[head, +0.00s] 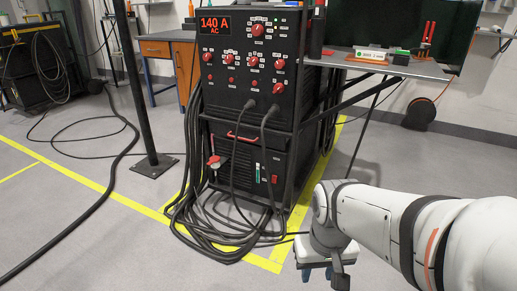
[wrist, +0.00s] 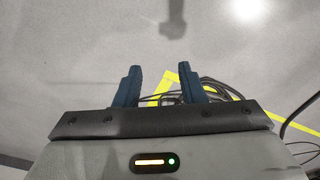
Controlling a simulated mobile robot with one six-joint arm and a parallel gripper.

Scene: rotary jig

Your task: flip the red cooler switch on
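A small red switch (head: 274,179) sits low on the right of the front of the black cooler unit (head: 225,140), under the welding power source. I cannot tell whether it is on or off. My gripper is at the lower right in the head view, in front of and to the right of the cabinet, well apart from the switch. In the wrist view my gripper (wrist: 160,82) is open and empty, its two dark blue fingers apart over the grey floor. The switch is not in the wrist view.
The welding power source (head: 240,60) has several red knobs and a 140 A AC display. A red-and-white fitting (head: 214,161) is at the cooler's left. Thick black cables (head: 205,220) hang in front and coil on the floor. A black post (head: 139,90) stands left. A bench (head: 375,65) is behind.

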